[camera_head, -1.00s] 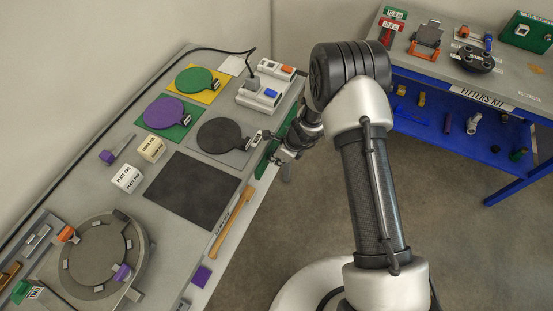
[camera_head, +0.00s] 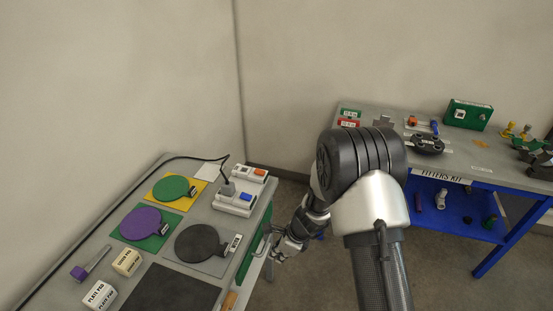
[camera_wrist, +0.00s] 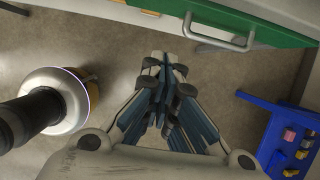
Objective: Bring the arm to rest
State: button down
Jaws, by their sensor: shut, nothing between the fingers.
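My gripper (camera_head: 276,257) hangs at the end of the folded arm, just off the right edge of the grey cart (camera_head: 262,205), beside its green front and handle. In the wrist view my gripper (camera_wrist: 164,62) points away from the camera with its fingers together and nothing between them. The floor shows beyond the fingertips. The cart's green drawer front (camera_wrist: 262,22) and metal handle (camera_wrist: 220,42) lie above and to the right of the fingers, apart from them.
The cart top holds a green plate (camera_head: 175,188), a purple plate (camera_head: 146,222), a dark plate (camera_head: 198,244) and a white switch box (camera_head: 234,200). A blue-framed bench (camera_head: 455,213) with tools stands at the right. Open floor lies between cart and bench.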

jog(key=s+d+r+n+b, duration=0.15)
jog(key=r+n, duration=0.25)
jog(key=r, duration=0.4)
jog(key=s+d+r+n+t, duration=0.1)
jog(key=s+r+n, duration=0.2)
jog(key=r, duration=0.4)
jog(key=s+d+r+n+b, duration=0.15)
jog(key=r+n, duration=0.25)
jog(key=r, duration=0.4)
jog(key=s+d+r+n+h, duration=0.1)
jog(key=s+d+r+n, duration=0.1)
jog(key=s, duration=0.5)
jog(key=s+d+r+n+t+h, duration=0.1)
jog(key=s+d+r+n, duration=0.2)
jog(key=s+d+n, duration=0.2)
jog(key=s+d+r+n+t+h+b, duration=0.1)
jog(key=s+d+r+n+h, duration=0.1)
jog(key=s, duration=0.6)
jog(key=shift+s+d+r+n, duration=0.3)
jog(key=shift+d+r+n, duration=0.35)
jog(key=shift+n, duration=0.15)
